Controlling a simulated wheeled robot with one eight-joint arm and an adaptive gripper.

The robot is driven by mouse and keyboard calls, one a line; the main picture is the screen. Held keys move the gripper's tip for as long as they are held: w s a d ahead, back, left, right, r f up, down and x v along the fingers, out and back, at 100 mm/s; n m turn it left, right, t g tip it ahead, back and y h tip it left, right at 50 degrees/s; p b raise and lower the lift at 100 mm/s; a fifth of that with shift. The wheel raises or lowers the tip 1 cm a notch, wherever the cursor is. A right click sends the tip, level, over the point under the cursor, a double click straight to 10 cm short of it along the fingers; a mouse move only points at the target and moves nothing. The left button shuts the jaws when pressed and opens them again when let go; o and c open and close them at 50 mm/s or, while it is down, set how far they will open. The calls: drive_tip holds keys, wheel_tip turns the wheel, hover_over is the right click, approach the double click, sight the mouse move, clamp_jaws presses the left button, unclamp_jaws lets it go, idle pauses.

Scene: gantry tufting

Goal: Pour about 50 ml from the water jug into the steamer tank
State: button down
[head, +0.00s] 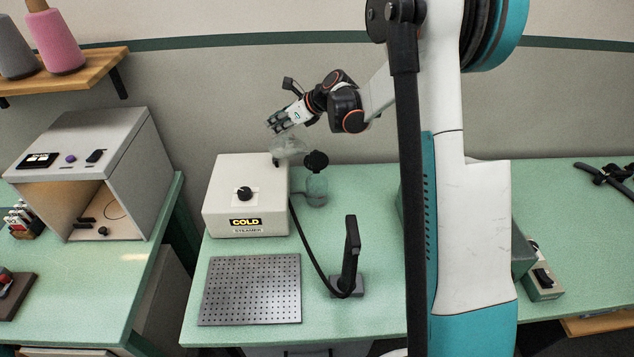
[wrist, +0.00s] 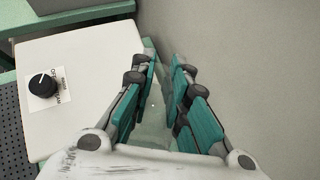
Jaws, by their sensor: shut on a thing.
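The steamer (head: 245,205) is a white box with a dark knob and a display reading COLD. A clear, faint jug (head: 290,147) hangs just below my gripper (head: 277,128), above the back right corner of the steamer. In the wrist view, my gripper (wrist: 168,100) has its teal finger pads on either side of clear material. I cannot tell the water level in the jug or how far it is tilted. A see-through greenish vessel with a black top (head: 316,188), apparently the tank, stands at the steamer's right side, to the lower right of the jug.
A black hose runs from the steamer to an upright black handpiece (head: 351,255) on a stand. A perforated dark plate (head: 250,290) lies in front of the steamer. An open-fronted grey cabinet (head: 105,150) stands on the left table. The wall is close behind the steamer.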

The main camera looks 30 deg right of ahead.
drive_tip(key=shift+s+d+r+t, duration=0.25)
drive_tip(key=shift+s+t, duration=0.05)
drive_tip(key=shift+s, duration=0.15)
idle(0.3)
drive_tip(key=shift+w+a, duration=0.1)
drive_tip(key=shift+w, duration=0.2)
drive_tip(key=shift+r+y, duration=0.15)
drive_tip(key=shift+y, duration=0.25)
drive_tip(key=shift+w+a+f+h, duration=0.2)
drive_tip(key=shift+w+a+h, duration=0.1)
drive_tip(key=shift+h, duration=0.1)
drive_tip(key=shift+w+a+g+h+p, duration=0.55)
drive_tip(key=shift+g+p, duration=0.35)
drive_tip(key=shift+g, duration=0.2)
drive_tip(key=shift+w+f+g+h, duration=0.25)
drive_tip(key=shift+w+g+h, duration=0.05)
drive_tip(key=shift+h, duration=0.15)
drive_tip(key=shift+w+a+f+g+h+p, duration=0.15)
drive_tip(key=shift+w+a+g+h+p, duration=0.15)
drive_tip(key=shift+w+a+g+h, duration=0.25)
drive_tip(key=shift+w, duration=0.1)
